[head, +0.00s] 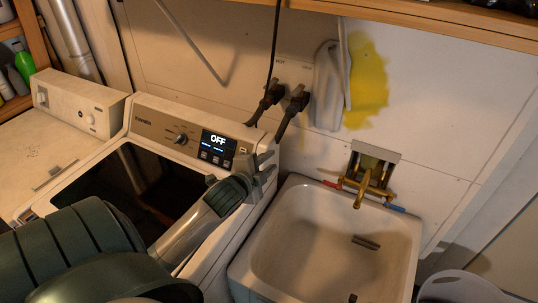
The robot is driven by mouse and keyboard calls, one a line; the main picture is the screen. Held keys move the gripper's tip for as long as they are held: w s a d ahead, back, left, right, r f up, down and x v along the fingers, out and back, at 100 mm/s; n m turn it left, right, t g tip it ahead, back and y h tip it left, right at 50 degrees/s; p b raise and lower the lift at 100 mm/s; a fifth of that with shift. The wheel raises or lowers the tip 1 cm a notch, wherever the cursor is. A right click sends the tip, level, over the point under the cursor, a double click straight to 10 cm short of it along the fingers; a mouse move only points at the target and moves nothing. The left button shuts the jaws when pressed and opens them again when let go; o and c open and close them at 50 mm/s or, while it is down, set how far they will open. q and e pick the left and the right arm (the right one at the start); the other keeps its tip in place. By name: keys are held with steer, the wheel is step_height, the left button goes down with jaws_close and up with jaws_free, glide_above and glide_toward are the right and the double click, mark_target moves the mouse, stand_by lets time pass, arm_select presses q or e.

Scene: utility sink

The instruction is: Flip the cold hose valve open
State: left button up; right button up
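Two dark hose valves are on the wall behind the washer, under small lettering that looks like HOT on the left. The left valve (272,91) and the right valve (298,97), which I take as the cold one, each have a black hose running down. Their handle positions are too small to tell. My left gripper (268,168) is over the right rear corner of the washer, below and in front of the valves, apart from them. Its fingers point right, and their gap is unclear. My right gripper is out of view.
The washer (176,118) has a lit OFF display and a dark lid. A white sink (260,250) with a brass faucet (366,187) stands at right. A grey cloth-like thing (328,85) hangs right of the valves. A wooden shelf (430,15) crosses above.

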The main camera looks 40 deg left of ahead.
arm_select(q)
steer(key=s+d+f+n+g, duration=0.1)
steer(key=s+d+f, duration=0.2)
steer(key=f, duration=0.3)
steer(key=s+d+f+n+g+h, duration=0.1)
steer(key=s+d+f+n+g, duration=0.1)
steer(key=f, duration=0.4)
steer(key=shift+s+d+g, duration=0.3)
steer(key=shift+s+d, duration=0.6)
steer(key=shift+s, duration=0.4)
